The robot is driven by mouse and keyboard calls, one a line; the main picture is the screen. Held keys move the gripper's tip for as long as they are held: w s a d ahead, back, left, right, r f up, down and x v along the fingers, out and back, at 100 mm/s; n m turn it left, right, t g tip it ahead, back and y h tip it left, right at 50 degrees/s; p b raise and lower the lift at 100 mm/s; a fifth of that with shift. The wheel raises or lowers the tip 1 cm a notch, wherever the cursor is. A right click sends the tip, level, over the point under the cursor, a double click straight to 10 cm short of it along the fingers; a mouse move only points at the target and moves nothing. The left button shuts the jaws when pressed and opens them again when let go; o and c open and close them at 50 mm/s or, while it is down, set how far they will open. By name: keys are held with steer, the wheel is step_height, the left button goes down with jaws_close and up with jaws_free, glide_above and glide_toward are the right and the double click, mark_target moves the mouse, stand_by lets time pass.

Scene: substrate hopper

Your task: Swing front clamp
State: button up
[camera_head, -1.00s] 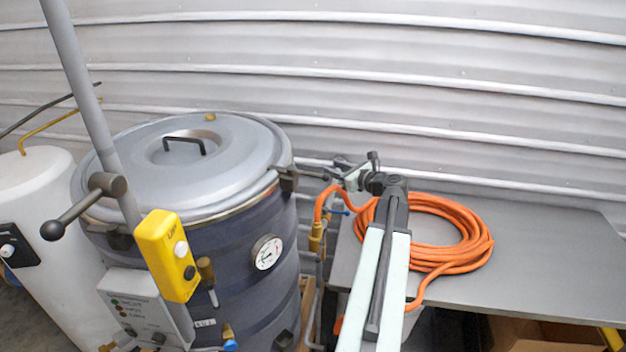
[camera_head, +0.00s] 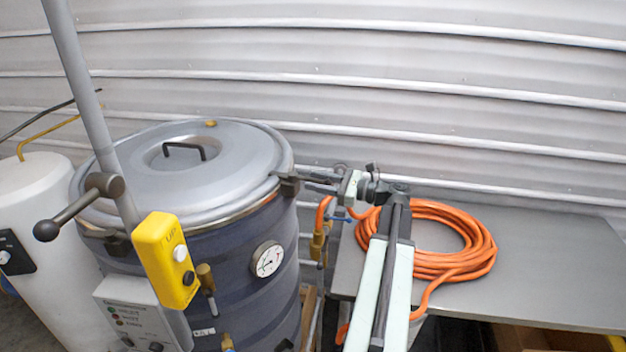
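A dark blue-grey drum hopper (camera_head: 235,240) with a round grey lid (camera_head: 222,172) stands at left centre. The lid lies flat on the rim and has a black handle (camera_head: 184,150). A dark clamp (camera_head: 288,184) sits at the lid's right edge.
A white tank (camera_head: 35,230) stands at left. An orange hose (camera_head: 455,240) is coiled on the grey table (camera_head: 560,265), whose right part is clear.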

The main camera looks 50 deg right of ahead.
mark_target(300, 178)
steer(key=shift+x, duration=1.1)
jaws_close()
stand_by(0.5)
